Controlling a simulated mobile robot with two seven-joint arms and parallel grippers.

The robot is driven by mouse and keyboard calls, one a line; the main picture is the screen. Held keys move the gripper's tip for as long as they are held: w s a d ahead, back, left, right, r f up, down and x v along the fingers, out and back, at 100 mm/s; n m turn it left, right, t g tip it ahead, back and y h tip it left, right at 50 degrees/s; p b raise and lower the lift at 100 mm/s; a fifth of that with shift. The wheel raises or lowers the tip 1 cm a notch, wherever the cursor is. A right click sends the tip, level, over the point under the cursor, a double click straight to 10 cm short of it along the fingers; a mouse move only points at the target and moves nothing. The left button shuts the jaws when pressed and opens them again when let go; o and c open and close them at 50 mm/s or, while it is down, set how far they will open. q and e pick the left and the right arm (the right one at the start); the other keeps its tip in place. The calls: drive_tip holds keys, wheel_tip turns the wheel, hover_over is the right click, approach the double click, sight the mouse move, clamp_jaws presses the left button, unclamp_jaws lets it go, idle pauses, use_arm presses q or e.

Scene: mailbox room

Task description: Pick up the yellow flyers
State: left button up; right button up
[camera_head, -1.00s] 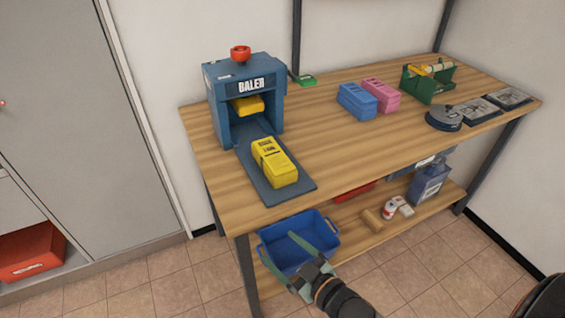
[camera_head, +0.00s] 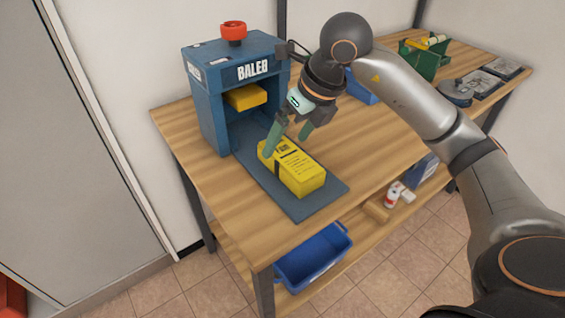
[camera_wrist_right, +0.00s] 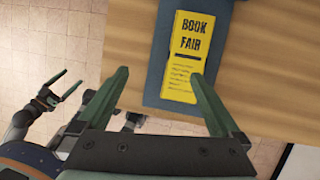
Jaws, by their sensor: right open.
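The yellow flyers (camera_head: 300,172) are a bundled stack with a dark band, lying on the flat blue plate (camera_head: 318,206) in front of the baler. In the right wrist view the top flyer (camera_wrist_right: 184,55) reads "BOOK FAIR". My right gripper (camera_head: 288,142) is open at the bundle's baler-side end in the head view; its fingers hide part of that end. My left gripper (camera_wrist_right: 64,88) shows at the left of the wrist view, open and empty, away from the table.
The blue baler (camera_head: 212,103), with a red knob (camera_head: 232,32) and a yellow block (camera_head: 246,96) inside, stands behind the bundle. A blue bundle (camera_head: 358,90) is partly hidden by my arm. A green caddy (camera_head: 424,62) stands farther right. A blue bin (camera_head: 312,262) sits below.

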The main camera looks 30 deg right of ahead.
sight(287, 152)
drive_tip(key=d, duration=0.1)
drive_tip(key=d+h, duration=0.1)
drive_tip(key=w+d, duration=0.1)
drive_tip(key=shift+d+r+m+h, duration=0.1)
drive_tip(key=shift+r+m+h, duration=0.2)
drive_tip(key=shift+r+m, duration=0.1)
drive_tip(key=x, duration=0.5)
drive_tip(key=shift+w+f+b, duration=0.1)
drive_tip(key=shift+f+b, duration=0.15)
drive_tip(key=shift+b, duration=0.15)
drive_tip(key=shift+t, duration=0.3)
drive_tip(key=shift+x, duration=3.15)
drive_tip(key=shift+r, duration=0.1)
drive_tip(key=shift+w+d, duration=0.1)
clamp_jaws()
drive_tip(key=shift+r, duration=0.15)
